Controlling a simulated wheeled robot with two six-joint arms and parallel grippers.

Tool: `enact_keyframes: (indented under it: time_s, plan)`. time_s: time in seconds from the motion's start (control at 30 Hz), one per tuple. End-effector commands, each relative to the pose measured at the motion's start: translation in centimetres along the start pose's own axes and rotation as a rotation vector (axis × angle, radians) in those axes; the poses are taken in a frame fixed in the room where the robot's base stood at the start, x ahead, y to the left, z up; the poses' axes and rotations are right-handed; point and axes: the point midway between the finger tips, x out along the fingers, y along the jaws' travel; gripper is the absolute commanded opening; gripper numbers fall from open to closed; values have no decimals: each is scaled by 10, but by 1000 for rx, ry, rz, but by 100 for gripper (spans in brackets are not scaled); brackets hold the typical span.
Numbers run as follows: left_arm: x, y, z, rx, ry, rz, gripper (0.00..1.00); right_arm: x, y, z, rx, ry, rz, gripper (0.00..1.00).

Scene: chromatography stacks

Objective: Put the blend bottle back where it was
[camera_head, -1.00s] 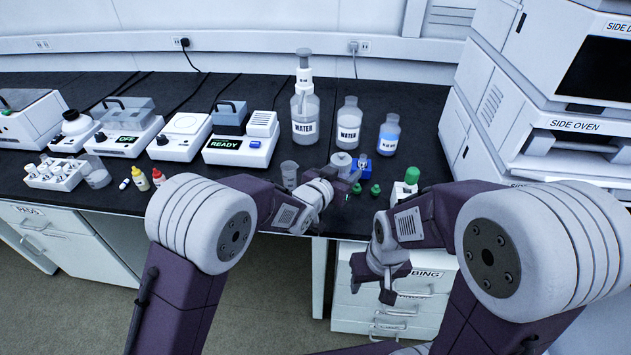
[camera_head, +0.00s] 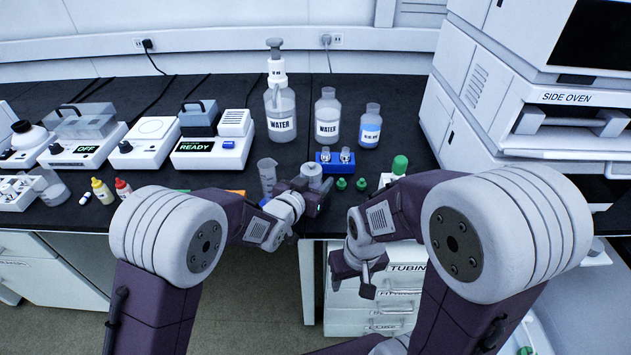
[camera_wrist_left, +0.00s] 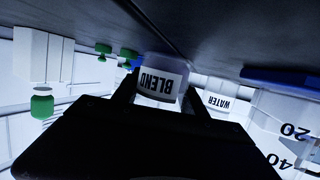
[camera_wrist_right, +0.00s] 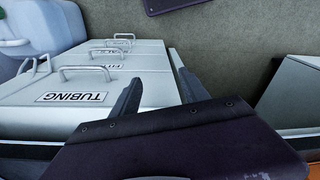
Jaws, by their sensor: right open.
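The blend bottle is a small clear jar labelled BLEND (camera_wrist_left: 162,82). It sits between the two fingers of my left gripper (camera_wrist_left: 162,100), which are shut on it from both sides. In the head view the blend bottle (camera_head: 311,171) is at the front of the black bench, beside a small beaker (camera_head: 267,174) and in front of a blue vial rack (camera_head: 335,164). I cannot tell if its base touches the bench. My right gripper (camera_wrist_right: 155,88) is open and empty, in front of the drawers.
A WATER wash bottle (camera_head: 280,112), another WATER bottle (camera_head: 326,118) and a blue-liquid bottle (camera_head: 370,128) stand behind. Green caps (camera_head: 341,184) and a green-topped item (camera_head: 399,165) lie right. A READY device (camera_head: 212,150) stands left. The side oven (camera_head: 565,110) bounds the right.

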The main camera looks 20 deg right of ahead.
Motion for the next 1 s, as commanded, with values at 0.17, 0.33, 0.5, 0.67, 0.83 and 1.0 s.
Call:
enact_keyframes:
  time_s: [0.17, 0.33, 0.5, 0.67, 0.83, 1.0]
  plan:
    - [0, 0, 0, 0, -1, 0, 72, 0, 0, 0, 0, 0, 0, 53]
    - [0, 0, 0, 0, 0, 0, 72, 0, 0, 0, 0, 0, 0, 53]
    - [-6, 0, -5, 0, -1, 0, 72, -5, 0, 0, 0, 0, 0, 53]
    - [-34, 0, -5, -1, 0, -1, 72, -9, 0, -1, 0, 0, 0, 53]
    - [-68, 0, -5, -1, 0, -1, 72, -13, 0, -1, 0, 0, 0, 53]
    - [-98, 0, -5, -1, -1, -1, 72, -16, 0, -2, 0, 0, 0, 53]
